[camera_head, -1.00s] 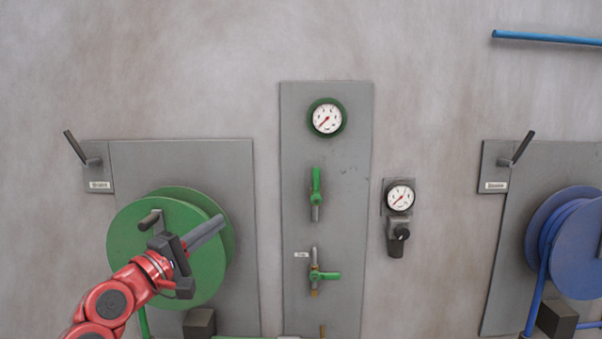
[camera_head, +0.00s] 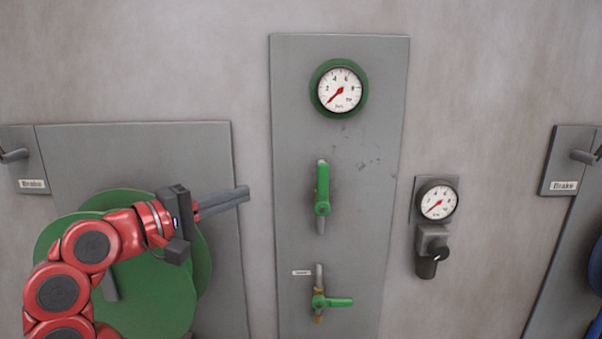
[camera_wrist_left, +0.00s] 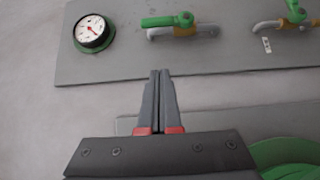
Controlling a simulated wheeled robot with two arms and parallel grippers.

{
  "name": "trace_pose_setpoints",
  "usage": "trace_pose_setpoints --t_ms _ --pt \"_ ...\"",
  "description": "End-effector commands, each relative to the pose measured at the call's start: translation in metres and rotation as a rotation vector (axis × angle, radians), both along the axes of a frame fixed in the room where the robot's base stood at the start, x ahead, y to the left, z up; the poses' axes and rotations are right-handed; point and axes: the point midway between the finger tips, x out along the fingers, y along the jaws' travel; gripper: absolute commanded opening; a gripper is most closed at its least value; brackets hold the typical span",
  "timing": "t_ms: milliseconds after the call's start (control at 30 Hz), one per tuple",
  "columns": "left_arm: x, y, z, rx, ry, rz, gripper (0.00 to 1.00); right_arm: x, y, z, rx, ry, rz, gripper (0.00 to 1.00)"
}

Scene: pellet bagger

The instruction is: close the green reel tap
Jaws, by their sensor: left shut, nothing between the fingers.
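A tall grey panel (camera_head: 290,150) carries two taps with green handles. The upper tap (camera_head: 322,188) has its handle upright, in line with its pipe. The lower tap (camera_head: 338,302) has its handle sideways, across its pipe, beside a small label too small to read. Which one is the green reel tap I cannot tell for sure. My left gripper (camera_head: 247,194) is shut and empty, pointing right, left of the upper tap and apart from it. In the left wrist view, the shut fingers (camera_wrist_left: 160,72) point at the panel's edge, below the upper tap (camera_wrist_left: 168,20); the lower tap (camera_wrist_left: 297,14) is at the top right.
A green-rimmed gauge (camera_head: 339,89) tops the panel. The green reel (camera_head: 150,290) is partly hidden behind my left arm. A small gauge (camera_head: 438,202) with a black knob (camera_head: 438,254) is on the right. Brake levers (camera_head: 12,156) (camera_head: 584,156) stand at both sides. Bare wall lies between.

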Motion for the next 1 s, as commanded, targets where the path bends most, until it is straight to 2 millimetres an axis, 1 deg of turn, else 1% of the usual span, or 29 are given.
trace_pose_setpoints --t_ms 167,567,700,800,1000 --pt "0.012 -0.013 0.002 0.000 0.000 -0.003 0.00 0.000 0.000 0.006 0.000 0.000 0.000 0.81" --pt "0.071 -0.073 0.003 0.002 0.002 -0.004 0.00 0.000 0.000 0.036 0.000 0.000 0.000 0.81" --pt "0.069 -0.093 0.002 -0.001 0.001 -0.004 0.00 0.000 0.000 0.044 0.000 0.000 0.000 0.81" --pt "0.070 -0.102 0.001 -0.001 0.001 -0.002 0.00 0.000 0.000 0.048 0.000 0.000 0.000 0.81" --pt "0.070 -0.110 0.000 -0.001 -0.001 0.000 0.00 0.000 0.000 0.050 0.000 0.000 0.000 0.81"
